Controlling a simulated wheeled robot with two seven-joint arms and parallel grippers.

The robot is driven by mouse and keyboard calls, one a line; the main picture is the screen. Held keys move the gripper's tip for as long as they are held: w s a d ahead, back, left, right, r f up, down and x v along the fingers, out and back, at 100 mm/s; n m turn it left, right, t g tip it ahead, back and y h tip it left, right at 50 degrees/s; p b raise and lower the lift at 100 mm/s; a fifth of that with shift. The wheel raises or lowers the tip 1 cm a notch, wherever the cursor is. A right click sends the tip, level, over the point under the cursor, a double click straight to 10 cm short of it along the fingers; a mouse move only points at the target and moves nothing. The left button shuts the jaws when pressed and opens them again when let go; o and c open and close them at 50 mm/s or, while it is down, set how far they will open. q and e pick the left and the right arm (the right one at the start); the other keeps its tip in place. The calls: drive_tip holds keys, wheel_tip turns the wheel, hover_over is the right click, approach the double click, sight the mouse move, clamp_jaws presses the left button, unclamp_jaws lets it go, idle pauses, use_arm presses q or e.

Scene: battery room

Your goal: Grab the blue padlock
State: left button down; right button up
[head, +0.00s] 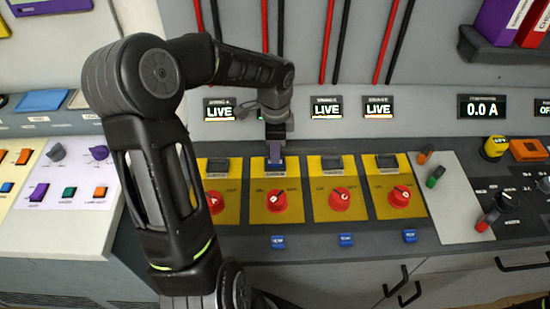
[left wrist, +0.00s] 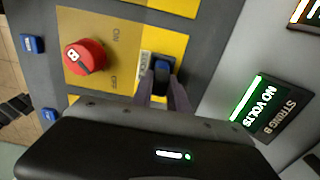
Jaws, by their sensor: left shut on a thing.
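The blue padlock (left wrist: 162,80) is a small blue block with a dark top, between the fingers of my left gripper (left wrist: 163,92) in the left wrist view. In the head view the left gripper (head: 275,150) points down at the top of the second yellow plate (head: 259,198), above its red rotary knob (head: 276,201). It is shut on the padlock, which is at the plate's label; the fingers hide part of it. I cannot tell whether the padlock is still attached to the plate. My right gripper is not in view.
More yellow plates with red knobs (head: 339,199) (head: 400,196) stand in the row. Small blue tags (head: 346,239) sit on the panel's front edge. A string B display (left wrist: 262,108) reads NO VOLTS. A pale control panel (head: 62,185) lies to the left.

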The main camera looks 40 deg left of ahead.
use_arm(q)
drive_tip(key=shift+r, duration=0.15)
wheel_tip(320, 180, up, 10)
drive_tip(key=shift+f+b, duration=0.1)
drive_tip(key=shift+b, duration=0.5)
idle(0.5)
